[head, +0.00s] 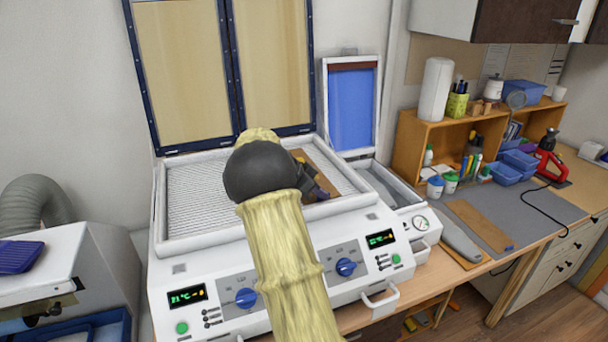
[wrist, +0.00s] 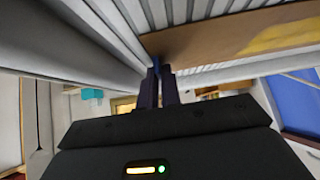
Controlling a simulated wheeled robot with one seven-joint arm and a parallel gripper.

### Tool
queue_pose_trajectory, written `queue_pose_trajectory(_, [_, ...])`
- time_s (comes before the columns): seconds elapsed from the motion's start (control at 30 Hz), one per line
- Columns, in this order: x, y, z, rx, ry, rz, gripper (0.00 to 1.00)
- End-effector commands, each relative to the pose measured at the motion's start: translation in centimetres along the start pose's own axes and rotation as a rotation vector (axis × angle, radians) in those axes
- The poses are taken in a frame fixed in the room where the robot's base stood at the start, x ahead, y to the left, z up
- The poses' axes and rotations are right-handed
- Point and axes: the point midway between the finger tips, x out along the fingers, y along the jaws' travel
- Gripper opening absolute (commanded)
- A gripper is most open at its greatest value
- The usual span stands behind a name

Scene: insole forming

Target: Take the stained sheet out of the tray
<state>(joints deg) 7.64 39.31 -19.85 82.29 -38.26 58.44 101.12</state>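The stained sheet (head: 322,174) is brown and lies in the right part of the wire-mesh tray (head: 190,195) on the white machine. In the wrist view the sheet (wrist: 215,38) shows a yellow stain, with the pale mesh slats behind it. A small blue tab (wrist: 155,62) shows at its near edge. My gripper (wrist: 160,72) has its dark fingers close together at this edge, with the tab between their tips, so it looks shut on the sheet's tab. In the head view my arm and wrist hide part of the sheet, and the gripper (head: 322,190) is partly hidden.
Two framed lids (head: 185,75) stand open behind the tray. A smaller unit with a raised blue lid (head: 351,108) stands to its right. The workbench (head: 515,225) at right holds a grey mat, another brown sheet (head: 480,222) and a wooden shelf (head: 412,150).

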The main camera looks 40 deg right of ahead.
Motion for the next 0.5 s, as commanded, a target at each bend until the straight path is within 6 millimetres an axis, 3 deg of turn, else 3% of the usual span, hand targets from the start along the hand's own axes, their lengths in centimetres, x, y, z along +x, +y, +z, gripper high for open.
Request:
queue_pose_trajectory(0.33, [-0.1,0.0,-0.2,0.001,0.000,0.000,0.00])
queue_pose_trajectory(0.5, [-1.0,-0.1,-1.1,0.004,0.001,-0.003,0.00])
